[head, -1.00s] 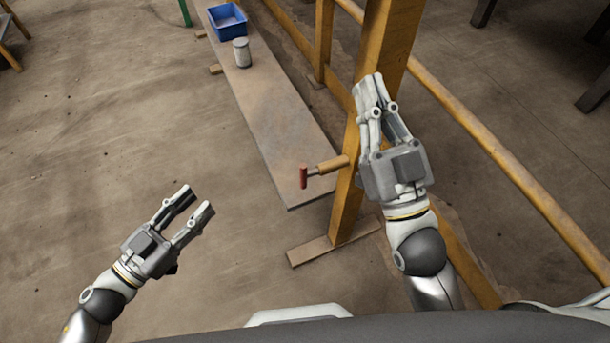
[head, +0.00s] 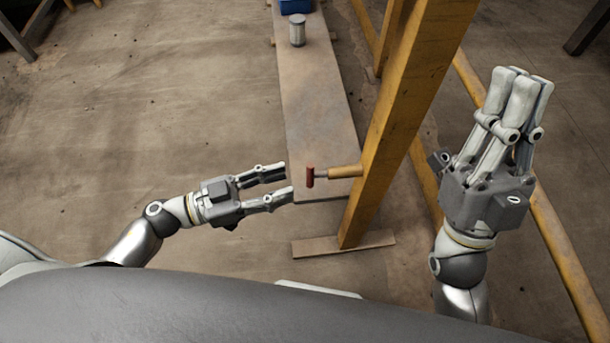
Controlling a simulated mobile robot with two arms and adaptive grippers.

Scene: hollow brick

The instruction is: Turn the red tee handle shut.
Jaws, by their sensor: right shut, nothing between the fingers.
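The red tee handle (head: 310,177) is in the middle of the head view, at the end of a short stem and a yellow-brown pipe (head: 345,171) that sticks out left from a yellow post. The red bar stands roughly upright in the picture. My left gripper (head: 289,182) is open and points right at the handle, its fingertips just left of the bar and apart from it in the picture. Nothing is between its fingers. My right gripper (head: 522,75) is shut and empty, raised to the right of the post with its fingers pointing up.
The yellow post (head: 410,105) rises from a wooden foot (head: 325,246) right of the handle. A long plank (head: 315,105) behind carries a grey can (head: 297,30) and a blue bin (head: 296,6). A yellow rail (head: 545,220) runs on the right.

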